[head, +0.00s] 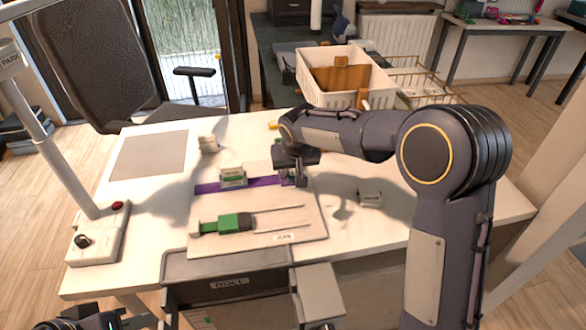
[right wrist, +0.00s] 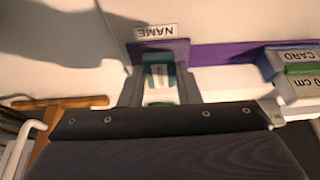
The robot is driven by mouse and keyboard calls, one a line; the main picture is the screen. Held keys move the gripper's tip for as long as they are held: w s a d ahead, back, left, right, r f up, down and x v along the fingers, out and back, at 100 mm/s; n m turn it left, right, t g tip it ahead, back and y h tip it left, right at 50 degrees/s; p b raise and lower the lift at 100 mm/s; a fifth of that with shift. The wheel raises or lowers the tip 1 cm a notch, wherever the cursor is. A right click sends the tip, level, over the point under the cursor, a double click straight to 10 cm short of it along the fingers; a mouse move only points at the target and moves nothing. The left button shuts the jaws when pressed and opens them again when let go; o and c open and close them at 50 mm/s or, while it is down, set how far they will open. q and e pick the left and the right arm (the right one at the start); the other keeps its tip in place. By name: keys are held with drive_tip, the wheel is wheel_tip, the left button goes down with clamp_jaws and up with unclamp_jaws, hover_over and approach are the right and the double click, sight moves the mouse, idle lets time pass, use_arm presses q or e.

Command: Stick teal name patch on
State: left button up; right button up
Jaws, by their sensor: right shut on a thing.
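The teal name patch (right wrist: 152,75) is between the fingers of my right gripper (right wrist: 160,92), which is shut on it. In the right wrist view it lies over the end of a purple band (right wrist: 222,54), just below a label reading NAME (right wrist: 156,32); I cannot tell whether it touches the band. In the head view my right gripper (head: 292,182) is low over the right end of the purple band (head: 207,187) on the pale board (head: 312,225), and mostly hides the patch. My left arm shows only in part at the bottom left edge; its fingertips are unclear.
A white block with a green stripe (head: 232,178) stands on the band left of my right gripper. A green piece with thin rods (head: 235,223) lies on the board.

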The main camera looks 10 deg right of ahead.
drive_tip(key=shift+f, duration=0.3)
idle(0.4)
drive_tip(key=o, duration=1.3)
drive_tip(key=shift+r, duration=0.15)
drive_tip(key=shift+p+v, duration=1.3)
drive_tip(key=shift+v, duration=1.65)
